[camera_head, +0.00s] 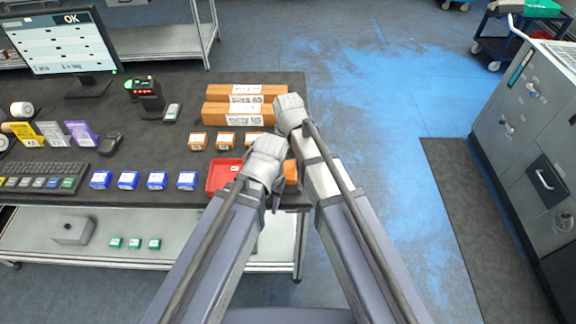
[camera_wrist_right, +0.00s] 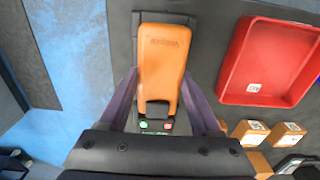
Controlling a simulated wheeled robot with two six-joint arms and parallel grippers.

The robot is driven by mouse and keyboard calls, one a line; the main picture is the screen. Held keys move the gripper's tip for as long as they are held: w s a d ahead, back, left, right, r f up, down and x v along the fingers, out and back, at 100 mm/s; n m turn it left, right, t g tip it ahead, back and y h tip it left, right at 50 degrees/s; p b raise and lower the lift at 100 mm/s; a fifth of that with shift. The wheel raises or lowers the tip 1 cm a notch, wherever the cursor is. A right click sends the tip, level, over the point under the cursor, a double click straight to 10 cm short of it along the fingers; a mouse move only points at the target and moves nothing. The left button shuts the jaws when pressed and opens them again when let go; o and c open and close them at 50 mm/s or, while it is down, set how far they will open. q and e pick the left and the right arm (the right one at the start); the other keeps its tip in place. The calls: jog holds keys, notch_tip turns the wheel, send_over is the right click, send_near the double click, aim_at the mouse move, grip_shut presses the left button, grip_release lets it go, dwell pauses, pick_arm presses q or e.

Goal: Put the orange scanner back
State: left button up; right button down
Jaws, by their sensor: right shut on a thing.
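The orange scanner (camera_wrist_right: 163,62) lies over a black holder (camera_wrist_right: 189,22) in the right wrist view. I cannot tell whether it touches the holder. In the head view a small orange part of it (camera_head: 291,173) shows between my arms near the table's right edge. My right gripper (camera_wrist_right: 159,76) is shut on the scanner, with one finger on each side of its body. In the head view the right gripper (camera_head: 291,117) is seen from behind and its fingers are hidden.
The red tray (camera_head: 217,175) is just left of the scanner. Small orange boxes (camera_head: 198,141) and two long orange boxes (camera_head: 222,113) are beyond it. Blue boxes (camera_head: 157,181) stand in a row to the left. The dark table (camera_head: 185,100) ends just right of my grippers.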

aim_at(288, 164)
jog(key=shift+f+b, duration=0.55)
jog(key=shift+b, duration=0.1)
jog(key=shift+c, duration=0.5)
grip_release()
jog(key=shift+r, duration=0.15)
notch_tip(288, 164, up, 13)
jog(key=p, duration=1.3)
